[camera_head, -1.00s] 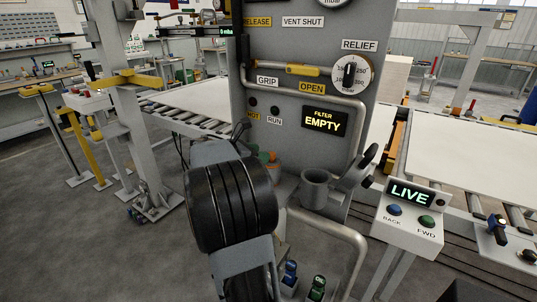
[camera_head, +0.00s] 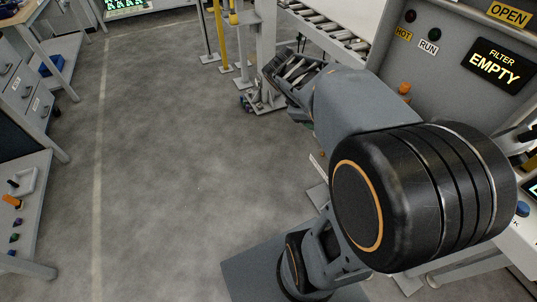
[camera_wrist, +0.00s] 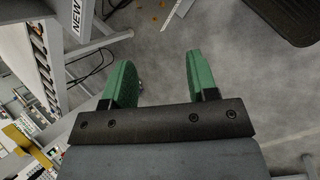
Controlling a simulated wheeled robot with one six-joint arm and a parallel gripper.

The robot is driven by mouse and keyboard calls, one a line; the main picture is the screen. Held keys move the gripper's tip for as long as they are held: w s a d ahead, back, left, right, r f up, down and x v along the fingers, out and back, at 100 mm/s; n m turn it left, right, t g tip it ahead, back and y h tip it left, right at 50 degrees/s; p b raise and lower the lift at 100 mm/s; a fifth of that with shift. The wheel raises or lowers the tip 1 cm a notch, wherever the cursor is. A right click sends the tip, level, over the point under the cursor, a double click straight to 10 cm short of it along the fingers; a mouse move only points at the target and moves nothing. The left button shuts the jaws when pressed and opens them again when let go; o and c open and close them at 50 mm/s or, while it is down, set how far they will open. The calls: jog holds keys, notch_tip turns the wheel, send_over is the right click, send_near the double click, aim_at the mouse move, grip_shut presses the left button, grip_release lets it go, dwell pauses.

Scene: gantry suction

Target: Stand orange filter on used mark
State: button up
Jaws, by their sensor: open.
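In the wrist view my gripper (camera_wrist: 158,75) has two green fingers spread apart, with only bare floor between them. In the head view my arm reaches away to the left of the grey machine, and the gripper end is only partly visible. A small orange piece (camera_head: 12,201) lies on the bench at the left edge. Another orange piece (camera_head: 404,89) shows just behind my arm by the machine. I cannot tell which, if either, is the orange filter. I see no readable used mark. The machine's display (camera_head: 497,62) reads FILTER EMPTY.
The grey machine panel (camera_head: 440,55) stands close on the right. A roller conveyor (camera_head: 325,27) and yellow posts (camera_head: 221,30) are at the back. Benches with drawers (camera_head: 18,85) line the left. Open floor (camera_head: 190,160) lies between. A NEW label (camera_wrist: 77,14) shows upper left in the wrist view.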

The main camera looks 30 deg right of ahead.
jog(key=s+a+f+m+t+y, duration=0.1)
jog(key=s+a+f+m+y, duration=0.1)
jog(key=a, duration=0.6)
jog(key=s+a+f+m+t+y, duration=0.2)
jog(key=a+m+y, duration=0.3)
jog(key=a, duration=0.3)
jog(key=shift+a+f+m, duration=0.25)
jog(key=shift+f+m, duration=0.05)
jog(key=shift+f, duration=0.35)
